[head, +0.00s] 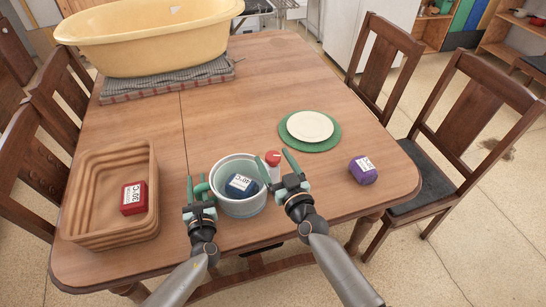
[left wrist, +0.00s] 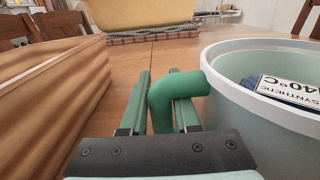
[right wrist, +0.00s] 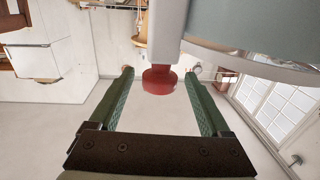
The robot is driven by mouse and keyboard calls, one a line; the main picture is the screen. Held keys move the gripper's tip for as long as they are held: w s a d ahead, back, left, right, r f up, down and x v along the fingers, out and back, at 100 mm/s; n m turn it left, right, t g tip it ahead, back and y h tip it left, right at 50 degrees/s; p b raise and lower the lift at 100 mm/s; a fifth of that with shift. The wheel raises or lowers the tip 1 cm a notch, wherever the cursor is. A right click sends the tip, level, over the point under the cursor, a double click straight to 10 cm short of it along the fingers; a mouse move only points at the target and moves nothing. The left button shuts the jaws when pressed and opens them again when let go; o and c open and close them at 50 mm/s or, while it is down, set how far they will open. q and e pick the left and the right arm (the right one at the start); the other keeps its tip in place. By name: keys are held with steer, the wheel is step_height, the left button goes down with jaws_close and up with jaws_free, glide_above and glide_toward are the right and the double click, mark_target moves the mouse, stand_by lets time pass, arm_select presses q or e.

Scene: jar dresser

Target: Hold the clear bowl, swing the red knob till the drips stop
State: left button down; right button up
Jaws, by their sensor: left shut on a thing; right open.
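The clear bowl (head: 222,166) is a pale, bucket-like vessel with a green handle on its left side; it stands upright near the table's front edge. My left gripper (head: 200,188) is shut on the green handle (left wrist: 170,92), with the bowl's wall (left wrist: 235,105) to the right. The red knob (head: 272,157) is at the bowl's right side. My right gripper (head: 274,160) is open, with its fingers on either side of the knob, which also shows in the right wrist view (right wrist: 159,80), with gaps to both fingers. A blue block (head: 239,185) lies inside the bowl. I cannot see any drips.
A wooden tray (head: 100,163) holding a red block (head: 133,198) is at left. A yellow tub (head: 150,40) on a grey mat stands at back left. The table's middle is clear.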

steer(key=shift+w+a, duration=0.1)
steer(key=shift+w, duration=0.45)
jaws_close()
stand_by(0.4)
